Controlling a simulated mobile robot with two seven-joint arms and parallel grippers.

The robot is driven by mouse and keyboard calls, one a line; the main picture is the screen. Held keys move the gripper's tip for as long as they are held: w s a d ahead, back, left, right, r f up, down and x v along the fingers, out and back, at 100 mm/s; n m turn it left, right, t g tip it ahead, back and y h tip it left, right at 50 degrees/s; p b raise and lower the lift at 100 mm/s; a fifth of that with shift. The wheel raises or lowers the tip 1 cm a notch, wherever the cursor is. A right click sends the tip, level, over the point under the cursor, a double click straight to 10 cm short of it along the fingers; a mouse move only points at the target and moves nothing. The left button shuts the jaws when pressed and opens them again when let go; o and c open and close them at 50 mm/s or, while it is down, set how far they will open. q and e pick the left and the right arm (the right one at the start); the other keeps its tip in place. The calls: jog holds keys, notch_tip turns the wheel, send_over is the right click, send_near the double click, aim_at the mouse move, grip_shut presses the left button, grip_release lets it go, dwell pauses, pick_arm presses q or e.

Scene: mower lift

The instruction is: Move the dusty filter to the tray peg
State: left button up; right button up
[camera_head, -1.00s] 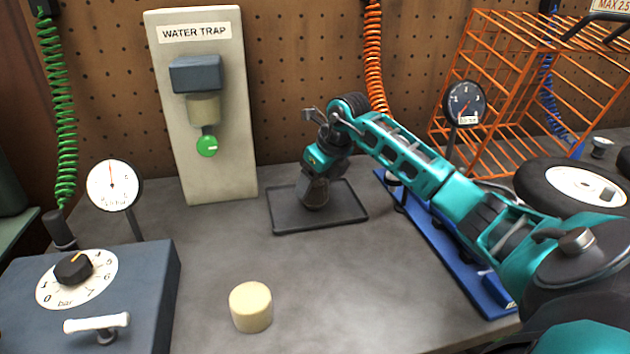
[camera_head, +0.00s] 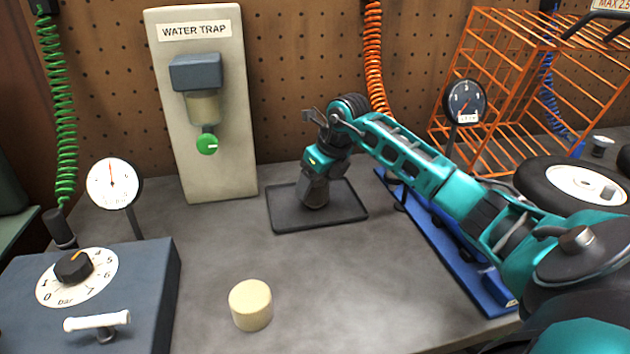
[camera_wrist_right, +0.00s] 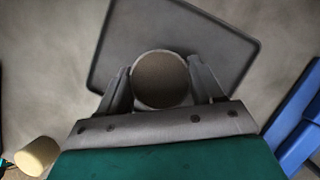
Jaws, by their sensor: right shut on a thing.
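My right gripper (camera_head: 314,198) reaches down over the dark, flat tray (camera_head: 285,214) in the head view. In the right wrist view the gripper's two fingers are shut on a round grey-brown filter (camera_wrist_right: 160,79), the dusty one, seen from its end. The tray (camera_wrist_right: 222,48) lies beneath it; I cannot tell whether the filter touches it. The tray peg is not visible, hidden behind the gripper or the filter. In the head view the hand hides the filter. My left gripper is not in view.
A clean cream cylinder (camera_head: 250,305) stands alone on the grey bench. A blue rack (camera_head: 465,255) lies right of the tray, under my right arm. The water trap panel (camera_head: 220,165) stands behind left. A regulator box (camera_head: 140,300) fills the left front.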

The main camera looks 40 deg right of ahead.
aim_at(323, 185)
jog(key=shift+f, duration=0.3)
jog(key=o, duration=0.7)
jog(key=shift+c, duration=0.2)
jog(key=shift+o, duration=0.3)
jog(key=shift+p+v, duration=0.5)
jog(key=shift+v, duration=0.4)
jog(key=shift+p+v, duration=1.15)
jog(key=shift+v, duration=0.85)
jog(key=p+v, duration=0.2)
jog(key=v, duration=0.3)
jog(key=shift+s+r, duration=0.1)
